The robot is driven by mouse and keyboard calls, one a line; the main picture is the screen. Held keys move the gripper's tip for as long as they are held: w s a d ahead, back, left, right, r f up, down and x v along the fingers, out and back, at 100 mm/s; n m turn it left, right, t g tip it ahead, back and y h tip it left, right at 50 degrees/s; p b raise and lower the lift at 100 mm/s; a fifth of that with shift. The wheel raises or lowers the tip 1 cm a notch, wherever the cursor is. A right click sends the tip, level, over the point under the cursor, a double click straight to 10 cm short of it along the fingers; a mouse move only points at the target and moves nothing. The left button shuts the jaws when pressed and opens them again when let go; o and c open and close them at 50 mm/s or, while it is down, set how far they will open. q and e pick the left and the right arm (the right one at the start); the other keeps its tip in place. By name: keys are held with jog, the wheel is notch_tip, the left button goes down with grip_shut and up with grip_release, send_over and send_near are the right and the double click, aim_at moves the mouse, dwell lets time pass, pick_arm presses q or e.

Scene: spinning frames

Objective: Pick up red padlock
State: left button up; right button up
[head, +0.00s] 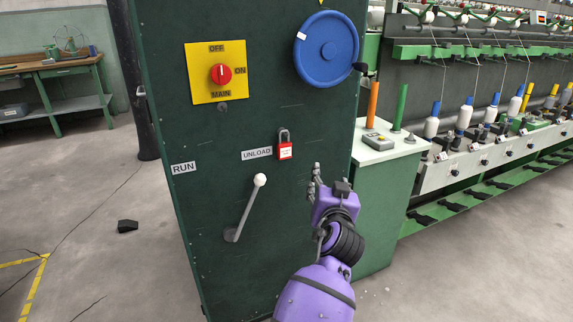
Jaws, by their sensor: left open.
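A red padlock (285,151) with a metal shackle and a small white label hangs upright against the front of a dark green machine cabinet (225,135). It is just right of the "UNLOAD" label. My purple left gripper (315,178) is below and to the right of the padlock, in front of the cabinet's right part. Its fingers are open and empty, apart from the padlock. How far it stands from the panel is hard to tell. My right gripper does not show.
A lever with a white knob (260,180) sticks out below the padlock. A red rotary switch on a yellow plate (207,90) and a blue handwheel (327,48) are above. A pale-topped green cabinet (378,155) stands right. A dark block (128,226) lies on the floor left.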

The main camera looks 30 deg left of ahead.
pick_arm(q)
notch_tip(320, 180, up, 5)
jog(key=w+a+n+g+y+b, duration=0.1)
jog(key=w+a+n+y+b, duration=0.1)
jog(key=n+y, duration=0.1)
jog(key=n+g+y, duration=0.3)
jog(key=n+y, duration=0.1)
jog(key=n, duration=0.1)
send_near(286, 146)
jog(key=x, duration=0.2)
jog(key=p+x, duration=0.1)
jog(key=x, duration=0.5)
jog(key=shift+w+a+f, duration=0.1)
jog(key=shift+w+a, duration=0.2)
jog(key=shift+a, duration=0.05)
jog(key=shift+c, duration=1)
jog(key=c, duration=1.1)
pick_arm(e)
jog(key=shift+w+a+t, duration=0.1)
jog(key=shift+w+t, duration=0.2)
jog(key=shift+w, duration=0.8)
